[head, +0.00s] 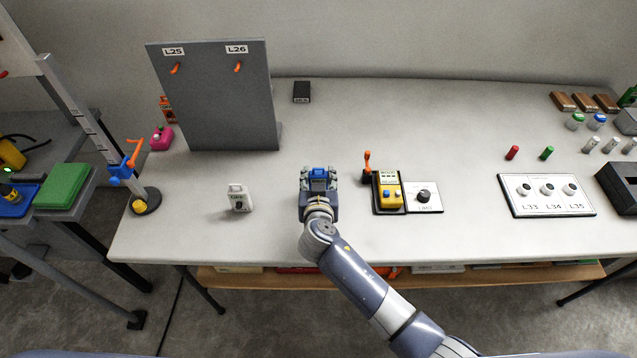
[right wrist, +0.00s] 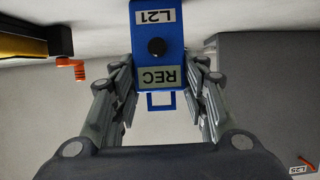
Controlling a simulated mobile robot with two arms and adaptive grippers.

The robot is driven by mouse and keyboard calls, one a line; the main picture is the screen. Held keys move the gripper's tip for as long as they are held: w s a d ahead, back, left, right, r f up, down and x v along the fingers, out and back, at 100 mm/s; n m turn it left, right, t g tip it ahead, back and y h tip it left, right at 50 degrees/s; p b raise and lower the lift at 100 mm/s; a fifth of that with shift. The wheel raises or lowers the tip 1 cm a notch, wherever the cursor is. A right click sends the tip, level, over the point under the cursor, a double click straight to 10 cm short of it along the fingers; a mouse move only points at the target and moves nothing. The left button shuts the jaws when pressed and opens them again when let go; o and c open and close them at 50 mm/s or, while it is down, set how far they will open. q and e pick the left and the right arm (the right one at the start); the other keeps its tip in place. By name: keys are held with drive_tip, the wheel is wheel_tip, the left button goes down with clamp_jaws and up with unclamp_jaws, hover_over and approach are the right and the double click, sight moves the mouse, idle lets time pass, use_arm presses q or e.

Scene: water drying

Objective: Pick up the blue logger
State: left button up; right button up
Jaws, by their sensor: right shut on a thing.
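The blue logger (right wrist: 157,45) fills the top middle of the right wrist view, with labels "L21" and "REC", a black knob and a blue loop handle. In the head view the blue logger (head: 319,172) shows as a small blue patch between the fingers. My right gripper (head: 319,178) is shut on the blue logger, over the front middle of the white table. In the right wrist view the fingers of my right gripper (right wrist: 158,85) flank the logger on both sides. I cannot tell whether the logger touches the table. My left gripper is not in view.
A white tagged device (head: 239,198) stands left of the gripper. A yellow device (head: 389,190) with an orange lever and a knob plate (head: 424,197) lie to the right. A grey board (head: 215,100) with two orange hooks stands behind left. The table's back middle is mostly clear.

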sight(318, 170)
drive_tip(key=shift+r, duration=0.4)
drive_tip(key=r, duration=0.2)
drive_tip(key=shift+s+r+b, duration=0.3)
drive_tip(key=shift+b, duration=0.05)
drive_tip(key=s+r+b, duration=0.1)
drive_tip(key=s+b, duration=0.2)
drive_tip(key=s, duration=1.2)
drive_tip(key=shift+s+r, duration=0.2)
drive_tip(key=shift+r, duration=0.15)
